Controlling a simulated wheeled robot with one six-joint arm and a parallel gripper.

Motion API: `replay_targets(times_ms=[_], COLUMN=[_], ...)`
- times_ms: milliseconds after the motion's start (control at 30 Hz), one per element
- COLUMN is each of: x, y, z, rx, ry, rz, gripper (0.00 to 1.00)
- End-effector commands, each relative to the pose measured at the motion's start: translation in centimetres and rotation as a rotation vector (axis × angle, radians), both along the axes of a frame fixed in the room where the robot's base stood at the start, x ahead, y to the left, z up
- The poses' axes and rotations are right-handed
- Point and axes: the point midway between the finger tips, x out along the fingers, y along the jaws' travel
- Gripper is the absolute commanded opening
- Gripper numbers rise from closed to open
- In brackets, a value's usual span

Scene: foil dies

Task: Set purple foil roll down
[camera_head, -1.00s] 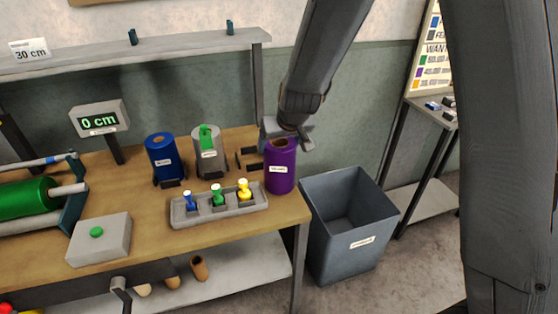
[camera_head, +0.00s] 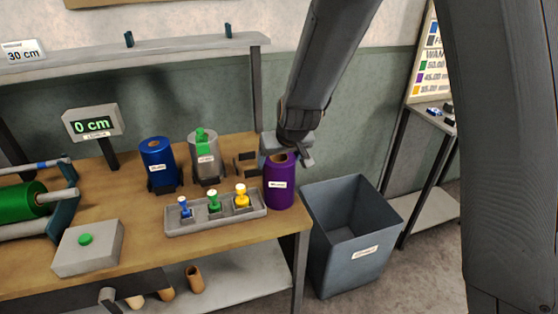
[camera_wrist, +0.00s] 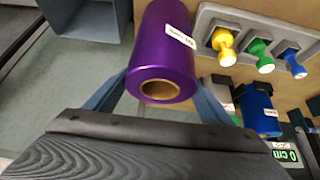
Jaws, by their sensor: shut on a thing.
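The purple foil roll (camera_head: 280,186) stands upright at the right end of the workbench, beside the stamp tray. I cannot tell whether its base touches the bench top. My gripper (camera_head: 283,152) is at its upper part, shut on it. In the wrist view the purple roll (camera_wrist: 165,52) sits between the two blue-grey fingers of my gripper (camera_wrist: 165,95), its open core facing the camera and a white label on its side. The fingertips are partly hidden behind the roll.
A tray (camera_head: 222,222) holds blue, green and yellow stamps left of the roll. A blue roll (camera_head: 157,163) and a grey holder with green (camera_head: 205,160) stand behind. An open grey bin (camera_head: 352,235) is off the bench's right end. A box with a green button (camera_head: 88,252) sits front left.

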Motion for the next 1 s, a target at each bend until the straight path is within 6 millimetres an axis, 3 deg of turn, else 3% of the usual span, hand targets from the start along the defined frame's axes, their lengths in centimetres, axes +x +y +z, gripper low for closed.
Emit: replay_targets(times_ms=[100,133,200,633,1000], x=[0.1,0.0,0.0,-0.1,-3.6], y=[0.0,0.0,0.0,0.0,-1.0], z=[-0.2,-0.3,-0.3,0.3,6.2], rx=[0.001,0.000,0.000,0.000,0.001], ry=[-0.003,0.000,0.000,0.000,-0.002], rz=[0.000,0.000,0.000,0.000,-0.001], gripper=[0.13,0.81,0.93,0.95,0.95])
